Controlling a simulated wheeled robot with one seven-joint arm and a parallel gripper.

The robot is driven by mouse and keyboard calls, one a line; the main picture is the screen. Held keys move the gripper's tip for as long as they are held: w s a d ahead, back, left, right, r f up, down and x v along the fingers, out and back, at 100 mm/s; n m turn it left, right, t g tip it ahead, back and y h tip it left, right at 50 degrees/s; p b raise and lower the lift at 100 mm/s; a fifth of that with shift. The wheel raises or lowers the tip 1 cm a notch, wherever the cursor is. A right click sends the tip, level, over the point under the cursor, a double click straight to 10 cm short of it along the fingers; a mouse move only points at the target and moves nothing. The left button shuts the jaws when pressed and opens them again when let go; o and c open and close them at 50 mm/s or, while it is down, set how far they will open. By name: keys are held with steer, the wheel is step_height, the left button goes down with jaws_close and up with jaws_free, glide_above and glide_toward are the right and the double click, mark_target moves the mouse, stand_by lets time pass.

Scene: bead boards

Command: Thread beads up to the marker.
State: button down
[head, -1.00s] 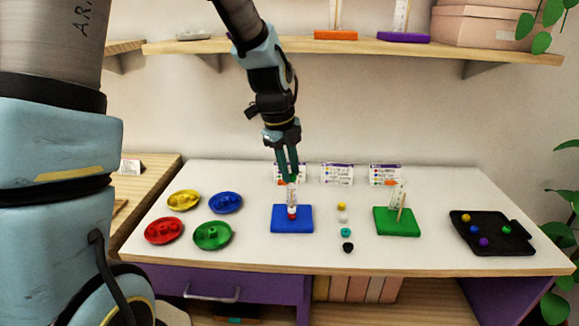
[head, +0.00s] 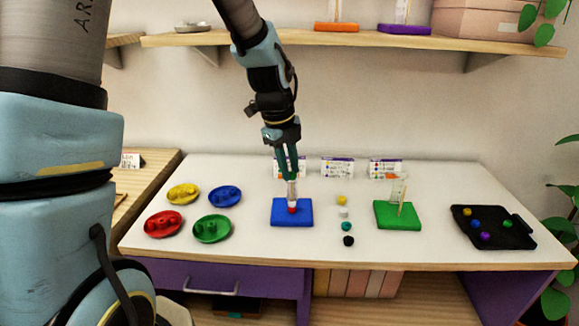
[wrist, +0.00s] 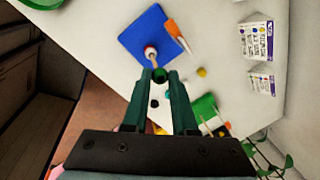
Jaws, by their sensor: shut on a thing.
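My gripper (head: 291,178) is shut on a dark green bead (wrist: 159,75), which is mostly hidden in the head view. It is above the blue board (head: 304,221), in line with its upright peg. A red bead (head: 291,210) sits low on that peg with a white bead (head: 292,203) above it. In the wrist view the peg (wrist: 154,64) ends close to the held bead; I cannot tell if they touch. An orange piece (wrist: 178,36) stands beside that peg. Loose yellow (head: 342,200), white (head: 343,212), teal (head: 346,226) and black (head: 348,241) beads lie to the right.
The green board (head: 410,223) has a peg and scale. A black tray (head: 492,241) holds several beads at the right. Yellow (head: 171,199), blue (head: 211,200), red (head: 150,231) and green (head: 200,237) dishes are at the left. Printed cards (head: 337,167) stand behind.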

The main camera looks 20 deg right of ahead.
steer(key=shift+b+x, duration=0.55)
steer(key=shift+x, duration=0.3)
stand_by(0.7)
steer(key=shift+a+f+b, duration=0.25)
steer(key=shift+f+b, duration=0.25)
steer(key=shift+f, duration=0.3)
steer(key=c, duration=0.6)
jaws_free()
steer(key=b+v, duration=0.1)
steer(key=v, duration=0.9)
steer(key=shift+r+b, duration=0.35)
steer(key=shift+r, duration=0.05)
